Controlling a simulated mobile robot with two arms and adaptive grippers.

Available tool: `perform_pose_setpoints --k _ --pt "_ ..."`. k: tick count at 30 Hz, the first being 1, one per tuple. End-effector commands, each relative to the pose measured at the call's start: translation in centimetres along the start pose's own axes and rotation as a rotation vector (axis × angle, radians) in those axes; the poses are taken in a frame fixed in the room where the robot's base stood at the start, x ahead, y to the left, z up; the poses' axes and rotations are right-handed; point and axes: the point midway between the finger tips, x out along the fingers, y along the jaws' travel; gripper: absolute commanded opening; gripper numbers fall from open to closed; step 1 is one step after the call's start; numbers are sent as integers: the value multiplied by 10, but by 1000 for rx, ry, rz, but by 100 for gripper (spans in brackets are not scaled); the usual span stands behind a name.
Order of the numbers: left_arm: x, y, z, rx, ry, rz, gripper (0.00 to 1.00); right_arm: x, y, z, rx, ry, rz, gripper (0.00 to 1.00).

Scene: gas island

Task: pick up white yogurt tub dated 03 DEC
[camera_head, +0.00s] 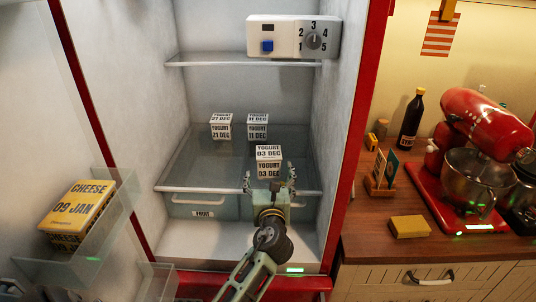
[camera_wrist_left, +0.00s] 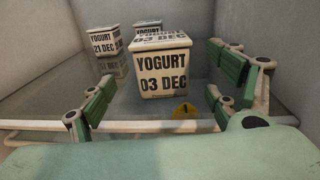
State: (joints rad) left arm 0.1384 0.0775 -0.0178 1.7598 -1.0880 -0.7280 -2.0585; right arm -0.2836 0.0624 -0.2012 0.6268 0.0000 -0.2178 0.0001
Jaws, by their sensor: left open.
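The white yogurt tub dated 03 DEC (camera_head: 268,153) stands near the front of the fridge's glass shelf (camera_head: 205,172). In the left wrist view the same tub (camera_wrist_left: 160,65) is upright, straight ahead and slightly tilted in the picture. My left gripper (camera_head: 269,180) is open at the shelf's front edge, just in front of the tub. In the left wrist view its green-padded fingers (camera_wrist_left: 163,100) stand apart, left and right of the tub, with nothing between the tips. My right gripper is not in view.
Yogurt tubs dated 21 DEC (camera_head: 221,126) and 11 DEC (camera_head: 257,126) stand farther back on the shelf. A white rail (camera_head: 200,189) runs along its front. A fruit drawer (camera_head: 203,207) sits below. The door bin holds cheese boxes (camera_head: 78,207) at left.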

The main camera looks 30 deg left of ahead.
Motion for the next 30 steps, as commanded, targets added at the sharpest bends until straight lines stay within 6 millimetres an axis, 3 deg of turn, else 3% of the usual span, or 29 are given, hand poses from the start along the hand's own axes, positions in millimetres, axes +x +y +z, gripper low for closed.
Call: perform_pose_setpoints --k 3,5,12,15,19,24,30 --pt "9 -2 3 29 -9 -2 82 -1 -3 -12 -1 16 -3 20" --pt "16 -2 4 28 -10 -1 82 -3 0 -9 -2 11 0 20" --pt "40 -2 4 24 -7 -1 82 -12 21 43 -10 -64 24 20" --pt "54 -3 4 24 -7 0 82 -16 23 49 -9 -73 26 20" --pt "70 -3 2 23 -7 0 82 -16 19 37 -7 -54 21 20" --pt "79 -3 1 23 -6 -2 82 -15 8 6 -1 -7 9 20" --pt "79 -3 1 23 -6 -2 82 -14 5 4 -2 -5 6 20"
